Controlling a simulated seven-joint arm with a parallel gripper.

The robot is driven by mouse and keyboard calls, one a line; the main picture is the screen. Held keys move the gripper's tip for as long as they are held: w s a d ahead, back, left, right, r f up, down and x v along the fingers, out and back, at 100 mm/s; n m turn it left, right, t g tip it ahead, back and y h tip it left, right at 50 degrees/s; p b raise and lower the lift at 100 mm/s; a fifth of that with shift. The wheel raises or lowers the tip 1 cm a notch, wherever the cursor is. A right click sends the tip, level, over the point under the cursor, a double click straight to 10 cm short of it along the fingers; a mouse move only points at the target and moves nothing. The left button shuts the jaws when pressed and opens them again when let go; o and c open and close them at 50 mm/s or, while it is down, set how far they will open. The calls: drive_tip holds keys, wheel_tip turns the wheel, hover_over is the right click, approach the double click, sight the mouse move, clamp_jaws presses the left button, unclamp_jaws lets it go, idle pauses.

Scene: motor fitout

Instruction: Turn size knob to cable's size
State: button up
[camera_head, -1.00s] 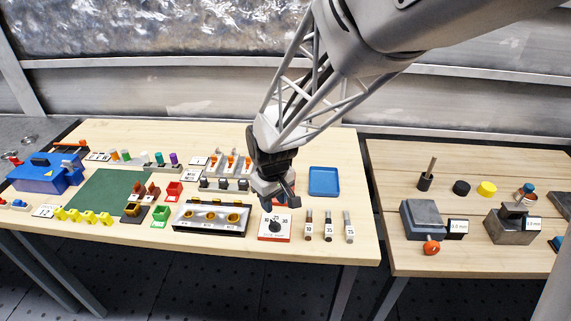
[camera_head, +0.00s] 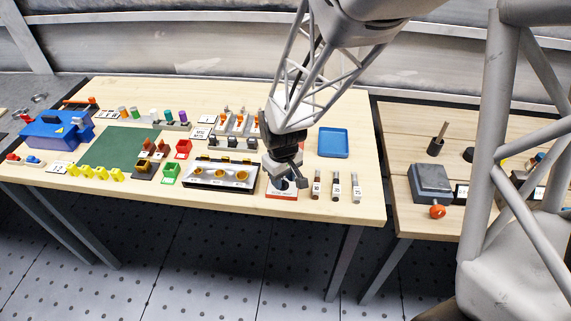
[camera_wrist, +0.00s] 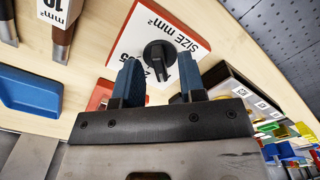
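The size knob (camera_wrist: 159,58) is black with a raised grip bar. It sits on a white dial plate (camera_wrist: 136,43) marked "SIZE mm²", with red on its edge. In the head view my gripper covers the knob and most of the plate (camera_head: 282,194). My gripper (camera_wrist: 161,76) is open, its two blue-grey fingers apart on either side of the knob's near end; contact is not clear. Three labelled cable pieces (camera_head: 335,186) lie right of the plate. In the wrist view one label (camera_wrist: 54,11) reads "10 mm²"; the dial numbers are mostly hidden.
A blue tray (camera_head: 333,143) lies behind the cable pieces. A metal block with orange-yellow rings (camera_head: 220,174) stands close left of the dial. The table's front edge is close to the dial.

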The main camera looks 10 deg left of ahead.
drive_tip(key=shift+f, duration=0.15)
clamp_jaws()
